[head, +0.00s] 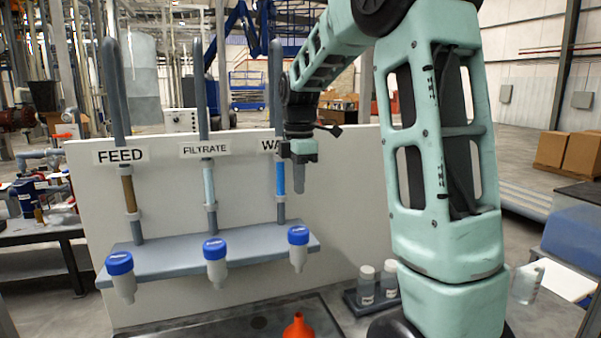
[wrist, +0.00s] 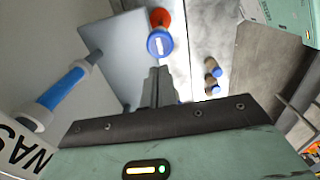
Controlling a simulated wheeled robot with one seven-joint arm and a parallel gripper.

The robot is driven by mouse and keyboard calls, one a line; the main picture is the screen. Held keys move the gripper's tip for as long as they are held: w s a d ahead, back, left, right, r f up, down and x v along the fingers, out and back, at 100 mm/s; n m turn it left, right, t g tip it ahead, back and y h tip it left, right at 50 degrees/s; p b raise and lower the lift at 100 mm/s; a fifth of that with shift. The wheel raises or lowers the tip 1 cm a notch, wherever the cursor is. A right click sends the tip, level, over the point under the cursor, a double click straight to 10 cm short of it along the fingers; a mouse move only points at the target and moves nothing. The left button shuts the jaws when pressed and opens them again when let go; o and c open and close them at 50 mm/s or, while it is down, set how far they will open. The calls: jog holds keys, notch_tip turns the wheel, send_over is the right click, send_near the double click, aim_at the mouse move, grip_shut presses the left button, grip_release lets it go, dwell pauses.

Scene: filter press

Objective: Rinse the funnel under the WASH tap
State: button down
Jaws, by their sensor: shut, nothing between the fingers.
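The orange funnel (head: 298,328) stands at the bottom edge of the head view, only its upper part showing. In the wrist view the funnel (wrist: 161,18) is partly hidden behind the blue tap cap (wrist: 160,42). The WASH tap has a blue-capped nozzle (head: 298,236) at the right end of the grey shelf, below a blue sight tube (head: 281,178). My arm partly covers its WASH label (head: 269,145). My gripper (head: 298,189) is shut and empty, pointing down above the shelf's right end, higher than the cap. It also shows in the wrist view (wrist: 158,72).
The FEED (head: 120,264) and FILTRATE (head: 215,250) taps are to the left on the same shelf (head: 165,260). A white panel (head: 345,205) stands behind. Two small bottles (head: 366,283) sit in a dark tray (head: 352,303) right of the funnel.

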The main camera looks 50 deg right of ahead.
notch_tip(320, 180, up, 3)
jog(key=shift+r, duration=0.1)
dwell(0.6)
jog(key=a+f+b, duration=0.1)
jog(key=a+f, duration=0.2)
jog(key=a, duration=0.5)
jog(key=s+a+f+m+b, duration=0.1)
jog(key=a+f, duration=0.3)
jog(key=a, duration=0.4)
jog(key=a+f+b, duration=0.1)
jog(key=a+f, duration=0.2)
jog(key=a, duration=0.5)
jog(key=s+a+f+m+b, duration=0.1)
jog(key=s+a+f, duration=0.5)
jog(key=s, duration=0.3)
jog(key=s+a+f+m+b, duration=0.1)
jog(key=s+a+f+m, duration=0.1)
jog(key=s+a+f, duration=0.4)
jog(key=s+a, duration=0.3)
jog(key=s, duration=0.1)
jog(key=shift+y+b, duration=0.3)
